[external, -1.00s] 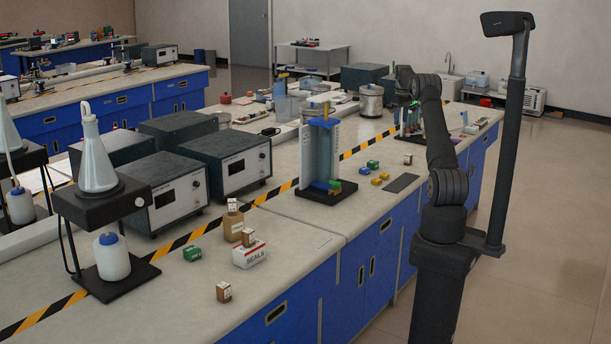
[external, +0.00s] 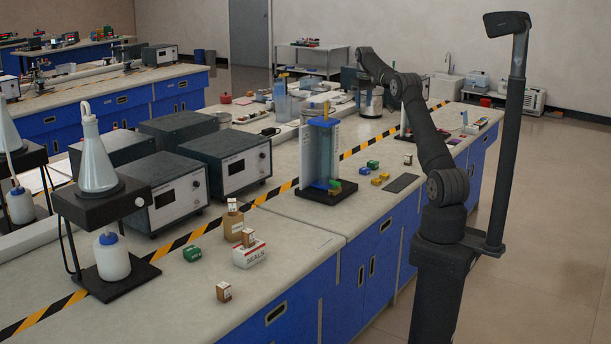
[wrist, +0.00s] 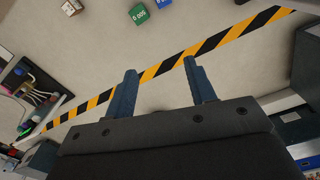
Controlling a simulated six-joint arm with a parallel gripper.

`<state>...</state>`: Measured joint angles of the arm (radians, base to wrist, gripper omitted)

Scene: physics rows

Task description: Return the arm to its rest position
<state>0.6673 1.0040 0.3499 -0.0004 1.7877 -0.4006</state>
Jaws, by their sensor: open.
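My gripper (wrist: 158,75) shows in the wrist view with two blue fingers spread apart and nothing between them. It hangs over the bench top, with the black and yellow striped tape (wrist: 220,40) passing beneath the fingertips. In the external view my arm (external: 425,135) rises from its base at the right and bends over toward the back left of the bench. The gripper's fingers cannot be made out there.
A blue and clear rack on a black base (external: 325,195) stands left of my arm. Small green (external: 373,165) and yellow blocks lie between them. A dark flat pad (external: 401,183) lies near the bench edge. A tall dark camera post (external: 508,150) stands right of my arm.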

